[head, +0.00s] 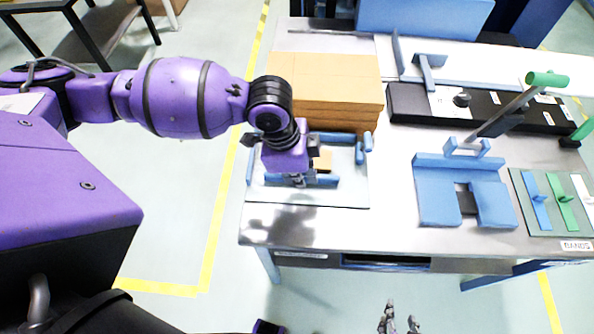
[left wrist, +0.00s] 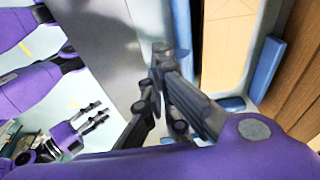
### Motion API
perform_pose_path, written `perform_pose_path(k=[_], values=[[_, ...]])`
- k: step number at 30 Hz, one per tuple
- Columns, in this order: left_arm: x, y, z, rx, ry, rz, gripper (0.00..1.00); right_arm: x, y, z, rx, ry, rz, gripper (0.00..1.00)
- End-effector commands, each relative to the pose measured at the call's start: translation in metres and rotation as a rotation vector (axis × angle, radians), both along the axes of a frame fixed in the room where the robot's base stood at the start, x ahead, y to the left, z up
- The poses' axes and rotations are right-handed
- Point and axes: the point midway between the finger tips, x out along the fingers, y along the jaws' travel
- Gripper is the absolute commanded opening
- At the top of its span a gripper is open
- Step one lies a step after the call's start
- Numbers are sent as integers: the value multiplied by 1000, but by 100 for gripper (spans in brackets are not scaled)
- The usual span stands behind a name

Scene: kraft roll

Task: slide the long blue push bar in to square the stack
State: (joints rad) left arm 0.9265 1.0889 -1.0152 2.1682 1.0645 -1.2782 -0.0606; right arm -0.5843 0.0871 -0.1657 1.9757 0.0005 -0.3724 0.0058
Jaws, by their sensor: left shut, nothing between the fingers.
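The long blue push bar (head: 328,182) lies along the front of a light tray (head: 345,197) on the table. A small tan stack (head: 324,161) sits behind it, largely hidden by my left gripper in the head view; it also shows in the left wrist view (left wrist: 228,50). My left gripper (head: 299,181) is shut and empty, pointing down at the bar. In the left wrist view its fingertips (left wrist: 162,50) are beside the blue bar (left wrist: 183,28); I cannot tell whether they touch. My right gripper (head: 400,319) is open and empty, low in front of the table.
Blue stops stand at the tray's back (head: 340,137) and right (head: 360,154). A big tan stack (head: 325,85) is behind the tray. To the right are a blue fixture (head: 437,195), a black device with a green-handled lever (head: 547,79) and a panel of bars (head: 520,185). Table between is clear.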

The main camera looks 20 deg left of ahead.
Motion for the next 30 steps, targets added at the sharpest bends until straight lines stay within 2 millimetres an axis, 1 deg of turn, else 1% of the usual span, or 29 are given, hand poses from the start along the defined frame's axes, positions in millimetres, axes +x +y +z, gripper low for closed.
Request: perform_pose_path(k=[3, 30], values=[[8, 1, 1, -1, -5, 0, 0, 0, 0, 0, 0, 0, 0, 40], [51, 14, 2, -1, -5, 0, 0, -2, 3, -3, 7, 5, -7, 40]])
